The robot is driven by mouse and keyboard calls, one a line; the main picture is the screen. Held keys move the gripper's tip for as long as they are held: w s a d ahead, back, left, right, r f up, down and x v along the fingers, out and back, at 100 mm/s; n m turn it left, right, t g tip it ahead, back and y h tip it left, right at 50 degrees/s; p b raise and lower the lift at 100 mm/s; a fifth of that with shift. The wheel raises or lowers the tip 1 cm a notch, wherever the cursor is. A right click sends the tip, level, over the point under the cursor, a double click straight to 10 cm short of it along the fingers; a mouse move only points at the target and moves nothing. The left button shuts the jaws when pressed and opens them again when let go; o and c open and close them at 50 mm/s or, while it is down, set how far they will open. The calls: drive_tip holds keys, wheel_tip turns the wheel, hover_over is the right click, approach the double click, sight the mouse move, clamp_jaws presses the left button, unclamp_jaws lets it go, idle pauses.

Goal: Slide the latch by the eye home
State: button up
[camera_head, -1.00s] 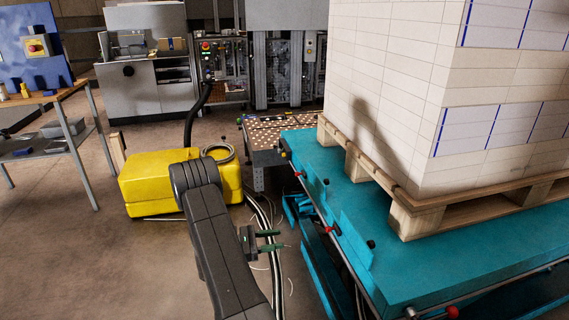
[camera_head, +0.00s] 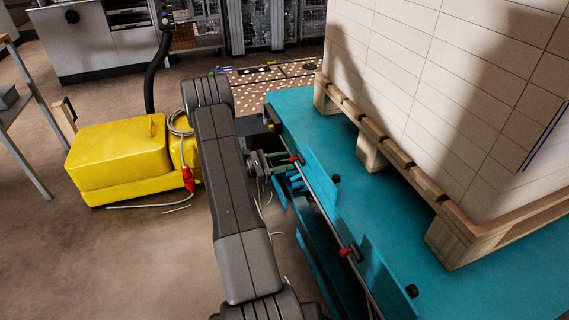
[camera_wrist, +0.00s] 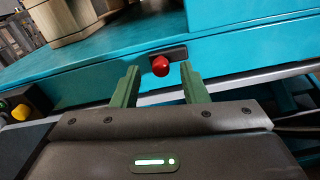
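A red latch knob (camera_wrist: 160,66) sits in a dark slotted plate on the teal side of the pallet table (camera_wrist: 240,45) in the wrist view. My gripper (camera_wrist: 159,78) is open, its two green fingers on either side of the knob's line, with the knob at the level of the fingertips. No contact with the knob shows. In the head view my gripper (camera_head: 290,163) is beside the table's left edge, close to a red knob (camera_head: 295,159). A second red knob (camera_head: 345,252) is nearer along the same edge. I cannot clearly make out the eye.
A wooden pallet (camera_head: 455,235) with a tall stack of reams (camera_head: 450,90) stands on the table. A yellow case (camera_head: 120,155) with a cable lies on the floor at left. A yellow round button (camera_wrist: 20,112) and black part are at left in the wrist view.

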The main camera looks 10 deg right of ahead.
sight(301, 163)
drive_tip(key=shift+d, duration=0.35)
clamp_jaws()
drive_tip(key=s, duration=0.3)
drive_tip(key=shift+d, duration=0.3)
drive_tip(key=shift+w, duration=0.1)
unclamp_jaws()
